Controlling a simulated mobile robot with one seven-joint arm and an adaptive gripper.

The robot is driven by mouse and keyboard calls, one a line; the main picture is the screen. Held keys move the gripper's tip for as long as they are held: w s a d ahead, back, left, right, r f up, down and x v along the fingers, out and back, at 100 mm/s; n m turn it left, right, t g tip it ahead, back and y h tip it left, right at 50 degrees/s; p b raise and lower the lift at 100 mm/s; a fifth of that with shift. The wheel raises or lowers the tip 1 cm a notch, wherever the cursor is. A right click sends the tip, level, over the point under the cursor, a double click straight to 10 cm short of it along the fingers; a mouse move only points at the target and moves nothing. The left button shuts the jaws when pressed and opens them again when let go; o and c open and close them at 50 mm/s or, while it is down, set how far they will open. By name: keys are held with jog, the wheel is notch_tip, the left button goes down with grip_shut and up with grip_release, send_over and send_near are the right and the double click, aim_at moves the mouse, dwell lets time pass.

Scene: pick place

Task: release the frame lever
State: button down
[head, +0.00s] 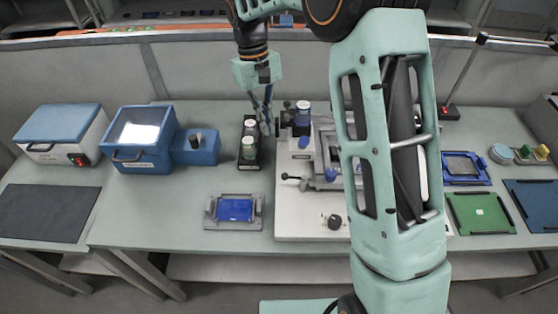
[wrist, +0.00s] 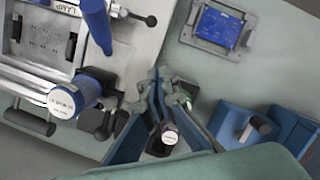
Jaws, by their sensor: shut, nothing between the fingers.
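The frame lever (head: 291,178), a short rod with a black knob, sticks out at the left of the dark printing frame (head: 324,173) on the white machine. It also shows at the top of the wrist view (wrist: 134,14). My gripper (head: 268,128) is shut and empty, pointing down beside the bottle rack, behind the lever and apart from it. In the wrist view my gripper's fingers (wrist: 166,80) meet above the rack area. My arm hides the right part of the frame and machine in the head view.
A black rack with bottles (head: 248,146) stands just left of my gripper. A grey fixture with a blue plate (head: 235,209) lies front left. Blue boxes (head: 140,138) stand farther left. Table between is clear.

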jog(key=s+f, duration=0.1)
jog(key=f, duration=0.2)
jog(key=s+d+f+p, duration=0.1)
jog(key=f, duration=0.1)
jog(key=s+d+f, duration=0.1)
jog(key=f, duration=0.2)
jog(key=shift+s+d+f, duration=0.2)
jog(key=shift+s+f, duration=0.1)
jog(key=shift+s, duration=0.05)
jog(key=shift+s+d+f+p, duration=0.2)
jog(key=shift+s+d+p, duration=0.2)
jog(key=shift+s, duration=0.25)
